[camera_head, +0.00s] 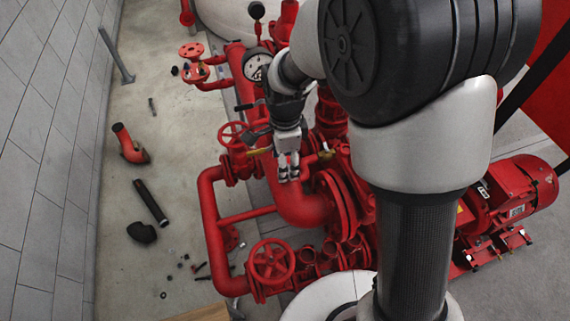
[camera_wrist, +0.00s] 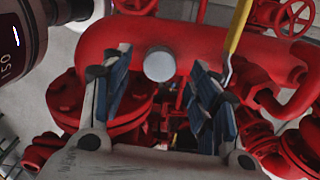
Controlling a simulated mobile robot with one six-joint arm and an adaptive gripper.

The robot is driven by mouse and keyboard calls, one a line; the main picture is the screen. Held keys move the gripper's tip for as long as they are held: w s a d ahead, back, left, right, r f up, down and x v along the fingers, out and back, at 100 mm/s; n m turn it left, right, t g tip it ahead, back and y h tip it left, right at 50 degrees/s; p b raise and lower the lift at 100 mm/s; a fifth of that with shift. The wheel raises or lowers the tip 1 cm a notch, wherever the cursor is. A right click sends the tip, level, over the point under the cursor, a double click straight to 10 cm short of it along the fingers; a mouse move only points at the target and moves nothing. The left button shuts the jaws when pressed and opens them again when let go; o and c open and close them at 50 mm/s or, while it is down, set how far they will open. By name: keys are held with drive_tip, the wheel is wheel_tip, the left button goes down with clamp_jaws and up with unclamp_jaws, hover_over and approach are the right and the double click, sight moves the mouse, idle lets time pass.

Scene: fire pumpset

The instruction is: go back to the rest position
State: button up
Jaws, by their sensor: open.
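My gripper (camera_head: 289,172) hangs over the red pump pipework near the middle of the head view, in front of the thick red pipe (camera_head: 299,205). In the wrist view my gripper (camera_wrist: 162,92) has its two blue-padded fingers spread wide apart, with nothing held between them. A round grey disc (camera_wrist: 159,65) on the red pipe (camera_wrist: 200,45) shows between the fingers. A yellow lever handle (camera_wrist: 238,28) lies just right of the right finger. My arm covers much of the pumpset in the head view.
A red handwheel (camera_head: 271,261) stands at the front and a smaller one (camera_head: 234,134) left of my gripper. A pressure gauge (camera_head: 257,66) is close behind it. A red motor (camera_head: 523,191) is at right. Loose pipe pieces (camera_head: 151,202) lie on the open floor at left, beside a grey wall (camera_head: 50,130).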

wheel_tip(320, 180, up, 10)
drive_tip(key=shift+f, duration=0.15)
drive_tip(key=shift+s, duration=0.1)
drive_tip(key=s+d+f+n+t+b, duration=0.1)
drive_tip(key=s+d+n+t+b, duration=0.1)
drive_tip(key=s+d+n+b, duration=0.4)
drive_tip(key=s+d+f+n+t+b, duration=0.2)
drive_tip(key=s+d+n+b, duration=0.4)
drive_tip(key=s+n, duration=0.4)
drive_tip(key=s, duration=0.3)
drive_tip(key=shift+s+d+f+t, duration=0.25)
drive_tip(key=shift+d+t, duration=0.05)
